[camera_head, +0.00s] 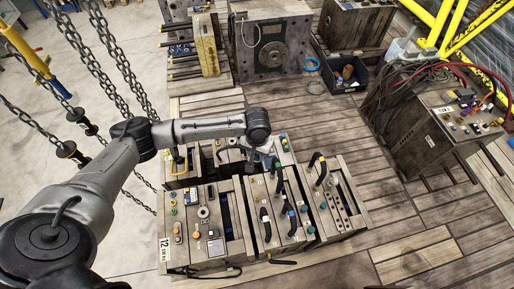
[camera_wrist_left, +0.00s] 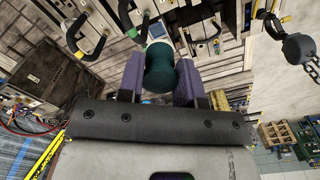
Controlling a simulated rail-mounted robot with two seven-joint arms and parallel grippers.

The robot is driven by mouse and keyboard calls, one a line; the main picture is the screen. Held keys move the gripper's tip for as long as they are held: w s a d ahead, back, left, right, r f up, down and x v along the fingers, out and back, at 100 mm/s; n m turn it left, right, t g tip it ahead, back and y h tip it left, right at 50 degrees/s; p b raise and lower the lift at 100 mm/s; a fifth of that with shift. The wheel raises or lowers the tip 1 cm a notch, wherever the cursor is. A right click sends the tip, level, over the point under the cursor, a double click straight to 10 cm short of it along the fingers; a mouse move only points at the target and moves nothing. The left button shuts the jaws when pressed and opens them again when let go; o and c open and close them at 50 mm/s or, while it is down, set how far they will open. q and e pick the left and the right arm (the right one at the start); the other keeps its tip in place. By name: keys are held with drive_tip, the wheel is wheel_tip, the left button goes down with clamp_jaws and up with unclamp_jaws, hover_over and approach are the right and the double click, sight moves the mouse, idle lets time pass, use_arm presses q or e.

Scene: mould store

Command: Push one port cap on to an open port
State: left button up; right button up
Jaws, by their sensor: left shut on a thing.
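My left gripper (camera_head: 266,158) hangs over the middle of the mould group in the head view, partly hidden by its own wrist. In the left wrist view its two purple fingers (camera_wrist_left: 161,80) are shut on a dark green port cap (camera_wrist_left: 160,65), held between them. Below stand several wooden-looking steel moulds (camera_head: 228,243) with hoses, handles and small coloured fittings on top. An orange fitting (camera_head: 196,234) and a teal fitting (camera_head: 311,229) show there. Which ports are open is too small to tell. The cap appears apart from the mould tops. My right gripper is not in view.
Chains (camera_head: 127,70) hang at the left. A dark bin (camera_head: 346,76) and a large mould with a round plate (camera_head: 272,55) stand behind. A mould with hoses (camera_head: 458,118) stands at the right. Plank floor (camera_head: 420,225) is clear at the lower right.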

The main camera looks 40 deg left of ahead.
use_arm(q)
wheel_tip(320, 180, down, 40)
drive_tip(key=b, duration=1.9)
drive_tip(key=shift+f+b, duration=0.65)
drive_tip(key=shift+f, duration=0.75)
idle(0.4)
idle(0.6)
drive_tip(key=shift+f, duration=0.2)
idle(0.4)
